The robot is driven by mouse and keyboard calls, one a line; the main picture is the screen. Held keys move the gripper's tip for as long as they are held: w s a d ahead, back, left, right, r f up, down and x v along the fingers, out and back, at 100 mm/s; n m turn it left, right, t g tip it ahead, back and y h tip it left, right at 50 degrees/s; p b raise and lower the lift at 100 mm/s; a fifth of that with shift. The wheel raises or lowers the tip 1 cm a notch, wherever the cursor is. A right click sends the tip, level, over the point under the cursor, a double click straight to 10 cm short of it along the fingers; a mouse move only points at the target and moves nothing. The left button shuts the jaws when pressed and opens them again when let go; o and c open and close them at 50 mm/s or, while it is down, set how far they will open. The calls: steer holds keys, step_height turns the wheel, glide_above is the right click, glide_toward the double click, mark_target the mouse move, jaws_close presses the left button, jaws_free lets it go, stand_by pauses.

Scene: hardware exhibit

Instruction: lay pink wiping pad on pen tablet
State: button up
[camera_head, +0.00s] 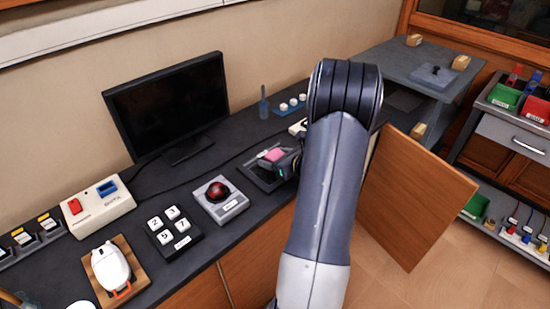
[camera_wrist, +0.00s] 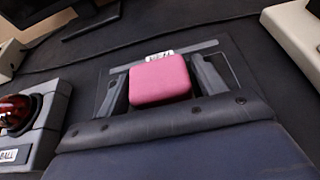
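The pink wiping pad (camera_wrist: 160,80) is a small rounded block between the two fingers of my gripper (camera_wrist: 161,76). The fingers lie close against its left and right sides. The dark flat pen tablet (camera_wrist: 238,70) lies under the pad and the fingers, with a white label partly hidden behind the pad. In the head view the pad (camera_head: 273,155) shows over the tablet (camera_head: 256,176), in front of my gripper (camera_head: 276,159). My arm hides part of the tablet. I cannot tell whether the pad touches the tablet.
A trackball unit (camera_head: 220,200) with a red ball stands left of the tablet. A black monitor (camera_head: 170,108) stands behind. A number keypad (camera_head: 174,230) and a mouse on a wooden board (camera_head: 110,268) are farther left. A beige device (camera_wrist: 298,35) stands at right in the wrist view.

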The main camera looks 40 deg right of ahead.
steer(key=shift+o, duration=1)
steer(key=shift+r, duration=0.1)
steer(key=shift+s+r, duration=0.15)
steer(key=shift+r, duration=0.05)
steer(key=v, duration=1.1)
steer(key=shift+s, duration=0.35)
